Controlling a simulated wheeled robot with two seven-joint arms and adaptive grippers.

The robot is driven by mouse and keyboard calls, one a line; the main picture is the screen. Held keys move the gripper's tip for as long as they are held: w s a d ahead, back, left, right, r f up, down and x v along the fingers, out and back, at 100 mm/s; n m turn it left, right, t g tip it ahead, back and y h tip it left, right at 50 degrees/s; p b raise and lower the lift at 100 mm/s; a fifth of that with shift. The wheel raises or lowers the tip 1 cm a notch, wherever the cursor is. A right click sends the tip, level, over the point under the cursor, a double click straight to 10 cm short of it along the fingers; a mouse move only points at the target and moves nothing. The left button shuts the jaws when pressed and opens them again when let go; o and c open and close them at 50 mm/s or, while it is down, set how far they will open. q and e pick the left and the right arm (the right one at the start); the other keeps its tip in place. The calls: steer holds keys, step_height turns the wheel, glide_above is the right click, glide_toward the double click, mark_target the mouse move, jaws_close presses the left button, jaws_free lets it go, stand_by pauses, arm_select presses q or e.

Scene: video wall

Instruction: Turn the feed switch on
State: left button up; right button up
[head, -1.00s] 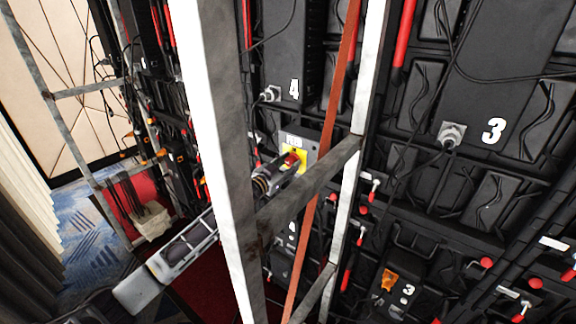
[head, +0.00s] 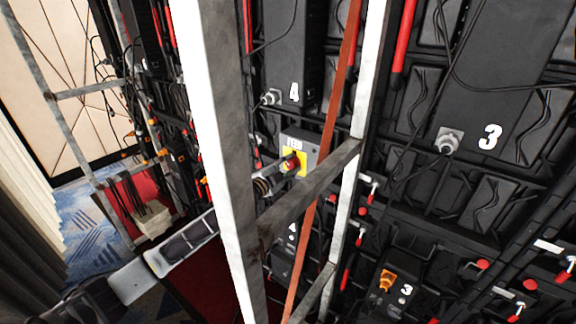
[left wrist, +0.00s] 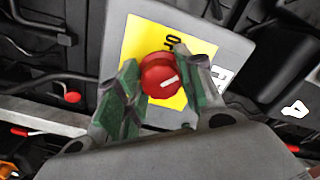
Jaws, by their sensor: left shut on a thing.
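The feed switch is a red round knob (left wrist: 162,76) with a white mark, on a yellow plate (left wrist: 150,45) on a grey box (left wrist: 226,50). In the head view the grey box (head: 312,143) hangs on the black wall, labelled FEED, with the yellow plate (head: 301,169) on it. My left gripper (left wrist: 160,88) is shut on the red knob, one green-padded finger on each side. In the head view my left gripper (head: 287,168) reaches the box from the left, passing behind a metal frame post. My right gripper is not in view.
A metal frame with a wide upright (head: 225,150), a slanting crossbar (head: 310,185) and a thinner post (head: 352,160) stands in front of the wall. Black panels numbered 3 and 4 carry cables and red handles. Blue patterned carpet (head: 85,235) lies at the left.

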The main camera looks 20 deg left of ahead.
arm_select(q)
steer(key=m, duration=0.4)
steer(key=shift+m+p, duration=0.3)
steer(key=shift+p, duration=0.1)
steer(key=m+p, duration=0.1)
steer(key=m, duration=0.4)
steer(key=shift+m, duration=0.3)
steer(key=o, duration=1)
steer(key=shift+r, duration=0.1)
steer(key=shift+v, duration=5.95)
